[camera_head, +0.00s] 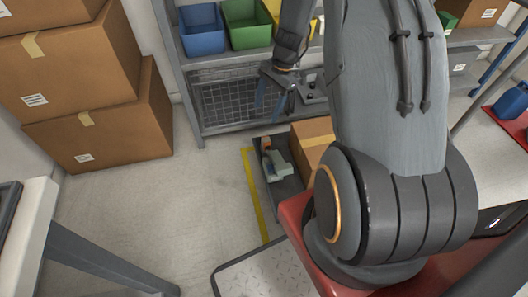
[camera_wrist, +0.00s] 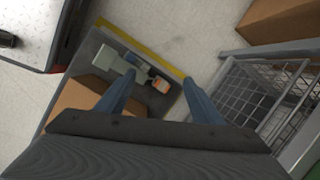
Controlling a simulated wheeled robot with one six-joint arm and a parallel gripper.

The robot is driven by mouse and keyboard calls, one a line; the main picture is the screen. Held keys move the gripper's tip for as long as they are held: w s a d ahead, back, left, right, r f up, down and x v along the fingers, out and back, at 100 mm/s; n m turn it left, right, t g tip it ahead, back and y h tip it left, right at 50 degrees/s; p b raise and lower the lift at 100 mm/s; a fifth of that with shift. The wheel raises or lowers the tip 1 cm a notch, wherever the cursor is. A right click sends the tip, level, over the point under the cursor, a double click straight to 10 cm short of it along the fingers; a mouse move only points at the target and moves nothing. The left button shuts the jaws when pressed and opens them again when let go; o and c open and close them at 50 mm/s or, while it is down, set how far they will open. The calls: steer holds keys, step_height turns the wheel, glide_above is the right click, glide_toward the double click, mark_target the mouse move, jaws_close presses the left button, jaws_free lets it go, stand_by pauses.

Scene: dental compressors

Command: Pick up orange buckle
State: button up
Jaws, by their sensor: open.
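A small orange object (camera_wrist: 161,86), which looks like the orange buckle, lies in a dark grey bin (camera_wrist: 88,50) on the floor. In the wrist view it shows between the two blue fingers of my gripper (camera_wrist: 156,78), beyond their tips. My gripper (camera_head: 272,102) is open and empty; in the head view it hangs above and behind the bin (camera_head: 285,189), in front of the shelf. A pale grey-green item (camera_wrist: 118,60) lies beside the orange object in the bin.
A cardboard box (camera_head: 312,142) stands at the bin's right in the head view. A shelf with a wire basket (camera_head: 232,101) and colored bins (camera_head: 201,30) is behind. Stacked cartons (camera_head: 110,125) stand left. Floor left of the yellow line (camera_head: 254,190) is clear.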

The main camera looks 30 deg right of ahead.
mark_target(267, 140)
steer(key=w+d+f+m+b, duration=0.1)
steer(key=f+b, duration=0.1)
steer(key=f, duration=0.5)
steer(key=w+d+f+m+b, duration=0.2)
steer(key=f+b, duration=0.1)
steer(key=f, duration=0.4)
steer(key=w+d+f+m+y+b, duration=0.1)
steer(key=w+d+f+m+b, duration=0.1)
steer(key=f, duration=0.5)
steer(key=shift+w+t, duration=0.1)
steer(key=shift+t, duration=0.3)
steer(key=shift+a+b+x, duration=0.2)
steer(key=shift+b+x, duration=0.45)
steer(key=shift+x, duration=0.65)
steer(key=shift+a+b+x, duration=0.15)
steer(key=shift+b+x, duration=0.5)
steer(key=shift+x, duration=0.7)
steer(key=shift+r, duration=0.2)
steer(key=shift+c, duration=0.4)
steer(key=c, duration=1.1)
